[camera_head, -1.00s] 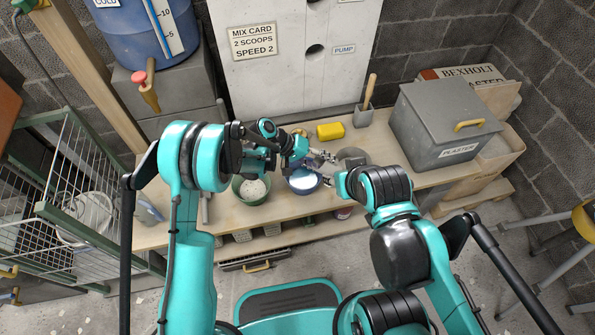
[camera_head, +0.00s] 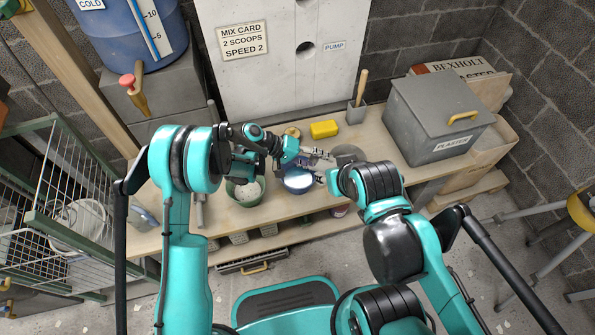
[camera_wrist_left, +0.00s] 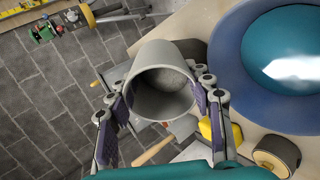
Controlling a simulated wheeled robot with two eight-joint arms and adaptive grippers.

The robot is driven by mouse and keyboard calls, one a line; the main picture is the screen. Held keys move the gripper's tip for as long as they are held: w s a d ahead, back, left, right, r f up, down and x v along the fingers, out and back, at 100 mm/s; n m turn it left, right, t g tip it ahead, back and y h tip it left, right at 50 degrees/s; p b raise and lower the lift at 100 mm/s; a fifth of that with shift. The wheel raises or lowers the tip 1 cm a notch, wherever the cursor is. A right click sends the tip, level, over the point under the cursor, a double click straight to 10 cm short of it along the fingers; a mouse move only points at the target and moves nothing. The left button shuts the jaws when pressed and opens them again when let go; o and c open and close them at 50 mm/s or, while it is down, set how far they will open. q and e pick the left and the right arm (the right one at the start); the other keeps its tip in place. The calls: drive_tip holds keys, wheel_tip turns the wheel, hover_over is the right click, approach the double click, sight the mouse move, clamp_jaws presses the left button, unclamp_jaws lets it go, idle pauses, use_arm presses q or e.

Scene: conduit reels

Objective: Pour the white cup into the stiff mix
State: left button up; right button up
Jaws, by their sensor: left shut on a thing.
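My left gripper (camera_head: 324,161) is shut on the white cup, above the bench near the blue bowl. In the left wrist view the cup (camera_wrist_left: 146,97) sits between the two finger pads (camera_wrist_left: 158,108), its mouth facing the camera. Its inside is shaded, with a pale speckled patch; I cannot tell how much it holds.
A yellow sponge (camera_head: 324,129), a tool holder (camera_head: 355,114) and a grey plaster box (camera_head: 435,118) stand along the bench's back. A dark grey round thing (camera_head: 352,151) is right of my left gripper. A wire rack (camera_head: 60,205) is at the left.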

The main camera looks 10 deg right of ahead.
use_arm(q)
drive_tip(key=shift+f, duration=0.1)
use_arm(e)
drive_tip(key=shift+f, duration=0.15)
use_arm(q)
drive_tip(key=shift+w+a, duration=0.1)
drive_tip(key=shift+a, duration=0.05)
drive_tip(key=shift+f+b, duration=0.1)
drive_tip(key=shift+b, duration=0.2)
use_arm(e)
drive_tip(key=shift+w+a+f, duration=0.15)
drive_tip(key=shift+f, duration=0.05)
use_arm(q)
drive_tip(key=shift+f+h+b, duration=0.2)
drive_tip(key=shift+h+b, duration=0.25)
drive_tip(key=shift+h, duration=0.15)
use_arm(e)
drive_tip(key=shift+w+a+f, duration=0.15)
drive_tip(key=shift+w+f, duration=0.05)
drive_tip(key=shift+f, duration=0.25)
use_arm(q)
drive_tip(key=shift+w+a+r+g+h+b, duration=0.1)
drive_tip(key=shift+a+r+g+h+b, duration=0.1)
drive_tip(key=shift+g+h+b, duration=0.45)
use_arm(e)
drive_tip(key=shift+w+a+f, duration=0.2)
drive_tip(key=shift+w+f, duration=0.3)
drive_tip(key=shift+f, duration=0.05)
use_arm(q)
drive_tip(key=shift+t+h, duration=0.25)
